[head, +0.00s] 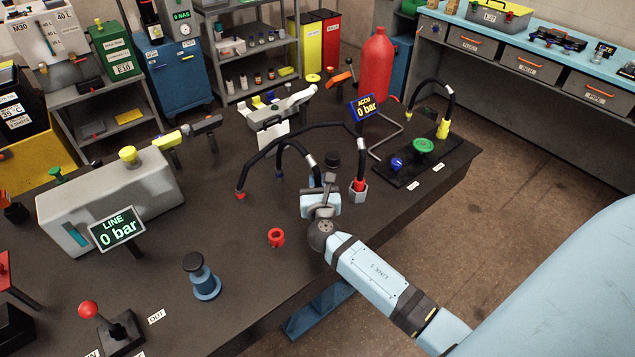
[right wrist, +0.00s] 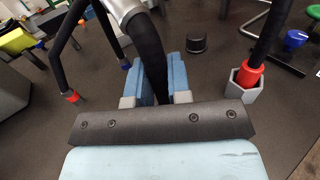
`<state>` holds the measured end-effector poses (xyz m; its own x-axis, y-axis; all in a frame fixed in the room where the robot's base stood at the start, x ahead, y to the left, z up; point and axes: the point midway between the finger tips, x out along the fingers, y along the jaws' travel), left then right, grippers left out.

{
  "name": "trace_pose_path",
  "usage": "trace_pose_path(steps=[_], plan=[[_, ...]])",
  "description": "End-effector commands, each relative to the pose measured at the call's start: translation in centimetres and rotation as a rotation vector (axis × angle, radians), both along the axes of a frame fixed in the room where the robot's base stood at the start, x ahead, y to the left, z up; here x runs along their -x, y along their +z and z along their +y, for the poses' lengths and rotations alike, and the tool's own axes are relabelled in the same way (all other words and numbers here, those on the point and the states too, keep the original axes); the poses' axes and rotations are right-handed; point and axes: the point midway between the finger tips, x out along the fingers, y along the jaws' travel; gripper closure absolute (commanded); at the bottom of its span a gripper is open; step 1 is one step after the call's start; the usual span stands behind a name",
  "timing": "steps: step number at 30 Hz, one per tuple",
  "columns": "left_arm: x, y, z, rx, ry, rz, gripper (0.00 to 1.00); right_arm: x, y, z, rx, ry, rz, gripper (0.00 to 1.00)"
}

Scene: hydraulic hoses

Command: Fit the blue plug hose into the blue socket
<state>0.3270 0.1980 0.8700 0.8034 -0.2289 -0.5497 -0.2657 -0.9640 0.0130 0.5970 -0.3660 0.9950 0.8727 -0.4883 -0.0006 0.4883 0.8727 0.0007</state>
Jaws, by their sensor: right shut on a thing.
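My right gripper (head: 322,200) is shut on a black hose with a silver collar (head: 310,160). In the right wrist view the hose (right wrist: 150,55) runs down between the pale blue fingers (right wrist: 160,78). Its far end has a blue fitting (head: 279,173) on the table. The held plug end is hidden by the gripper. A round blue fitting (head: 397,163) sits on the black plate to the right, apart from the gripper; it also shows in the right wrist view (right wrist: 297,38). I cannot tell whether it is the socket. My left gripper is not in view.
A red plug (head: 359,184) stands in a grey hex holder just right of my gripper. A black cap (right wrist: 197,43) is close beyond the fingers. A green handwheel (head: 423,146) sits beside the blue fitting.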

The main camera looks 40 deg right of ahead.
Motion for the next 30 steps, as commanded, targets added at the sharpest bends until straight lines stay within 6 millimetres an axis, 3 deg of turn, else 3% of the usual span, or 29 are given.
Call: trace_pose_path(steps=[9, 10, 13, 24, 30], plan=[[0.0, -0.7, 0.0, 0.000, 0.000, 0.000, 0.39, 0.0, -0.8, 0.0, 0.000, 0.000, -0.001, 1.00], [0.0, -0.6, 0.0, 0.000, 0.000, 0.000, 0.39, 0.0, -0.7, 0.0, 0.000, 0.000, -0.001, 0.75], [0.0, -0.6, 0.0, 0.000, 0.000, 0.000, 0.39, 0.0, -0.7, 0.0, 0.000, 0.000, -0.001, 0.52], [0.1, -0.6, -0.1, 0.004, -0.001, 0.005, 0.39, 0.0, -0.8, 0.0, 0.001, 0.000, 0.000, 0.52], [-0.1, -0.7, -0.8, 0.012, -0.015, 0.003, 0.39, 3.1, -1.0, 1.7, 0.000, 0.001, 0.002, 0.52]])
